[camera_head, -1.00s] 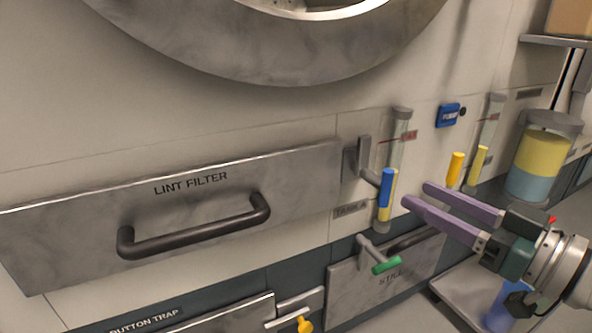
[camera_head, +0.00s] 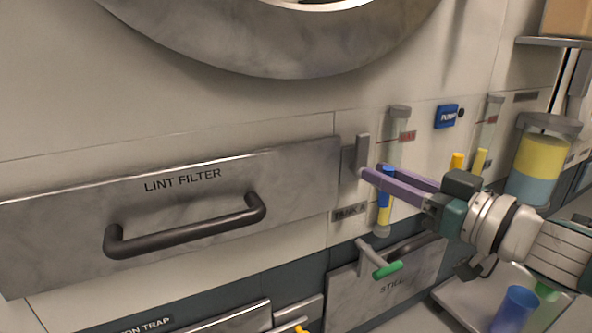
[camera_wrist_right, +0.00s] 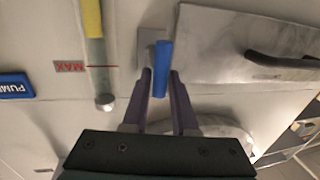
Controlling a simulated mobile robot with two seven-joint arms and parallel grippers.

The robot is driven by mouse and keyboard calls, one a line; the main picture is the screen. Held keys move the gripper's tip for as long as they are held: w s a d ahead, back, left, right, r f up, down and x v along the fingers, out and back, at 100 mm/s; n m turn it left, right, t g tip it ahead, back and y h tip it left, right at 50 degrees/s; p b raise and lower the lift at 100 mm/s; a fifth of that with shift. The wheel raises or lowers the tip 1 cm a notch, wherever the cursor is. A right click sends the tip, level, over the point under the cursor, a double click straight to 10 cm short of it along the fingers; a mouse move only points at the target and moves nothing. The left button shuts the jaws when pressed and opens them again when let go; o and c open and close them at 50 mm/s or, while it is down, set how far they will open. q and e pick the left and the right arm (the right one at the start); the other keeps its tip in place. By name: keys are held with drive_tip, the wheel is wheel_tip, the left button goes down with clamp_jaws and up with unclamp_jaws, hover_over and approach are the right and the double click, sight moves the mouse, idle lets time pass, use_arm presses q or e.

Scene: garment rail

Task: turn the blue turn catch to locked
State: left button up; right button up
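The blue turn catch (camera_head: 385,202) has a blue handle on a grey metal bracket (camera_head: 362,152) at the right end of the lint filter panel (camera_head: 300,168). The handle hangs down and is partly hidden behind my right gripper's fingers in the head view. My right gripper (camera_head: 372,170) has purple fingers pointing left at the catch. In the right wrist view the blue handle (camera_wrist_right: 163,68) lies between the fingertips (camera_wrist_right: 160,76), with a finger on either side and narrow gaps. The fingers look open. My left gripper is not in view.
Tank A's sight tube (camera_head: 396,125) stands just right of the catch. A green-handled lever (camera_head: 387,270) is below. The lint filter handle (camera_head: 185,230) is left.

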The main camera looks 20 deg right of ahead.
clamp_jaws()
idle(0.3)
drive_tip(key=shift+a+r+n+p, duration=0.1)
drive_tip(key=shift+r+n+p, duration=0.05)
drive_tip(key=shift+n+p, duration=0.6)
drive_tip(key=shift+a+n+g+h+p, duration=0.2)
drive_tip(key=shift+n+g+h+p, duration=0.15)
drive_tip(key=shift+n+p, duration=0.65)
drive_tip(key=shift+s+a+f+n+g+h+p, duration=0.15)
drive_tip(key=shift+a+f+n+h+p, duration=0.25)
drive_tip(key=shift+n, duration=1.6)
drive_tip(key=shift+w+d+f+n+g+h+p, duration=0.15)
drive_tip(key=shift+f+n+h, duration=0.3)
drive_tip(key=shift+n, duration=1.6)
drive_tip(key=shift+s+a+f+n+g+h+p, duration=0.1)
drive_tip(key=shift+a+f+n+g+h+p, duration=0.35)
drive_tip(key=shift+n, duration=1.55)
drive_tip(key=shift+d+r+t+h, duration=0.2)
drive_tip(key=shift+t+h, duration=0.05)
drive_tip(key=shift+t, duration=0.05)
